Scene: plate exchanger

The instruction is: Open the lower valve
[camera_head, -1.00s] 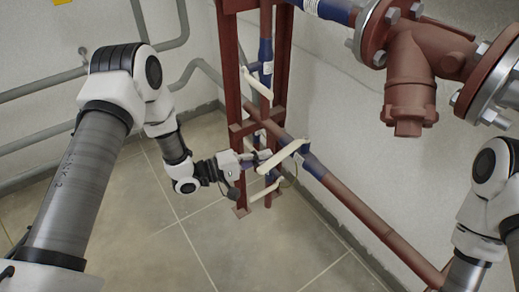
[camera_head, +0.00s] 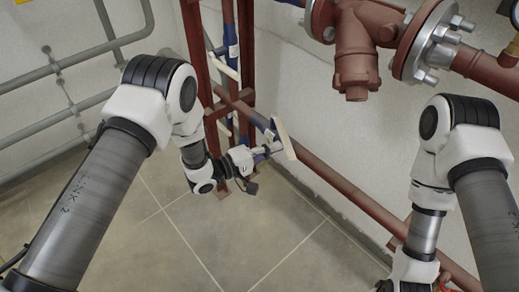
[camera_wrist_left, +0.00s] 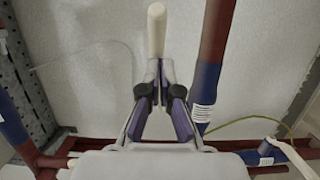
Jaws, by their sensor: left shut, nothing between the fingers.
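A cream valve lever (camera_head: 284,139) stands out from the diagonal red pipe and now slopes down to the right. My left gripper (camera_head: 272,149) is at this lever, its fingers shut with nothing between them. In the left wrist view the lever (camera_wrist_left: 157,30) rises just beyond the shut fingertips (camera_wrist_left: 158,68); I cannot tell whether they touch it. Another cream lever (camera_head: 225,66) is higher on the red frame. A cream piece (camera_head: 228,122) shows partly behind the frame. My right arm is at the right; its gripper is out of view.
The red upright frame (camera_head: 192,60) stands behind my left gripper. The diagonal red pipe (camera_head: 345,187) runs down to the right along the wall. A large flanged red fitting (camera_head: 355,45) hangs at the upper right. The tiled floor (camera_head: 235,245) is clear.

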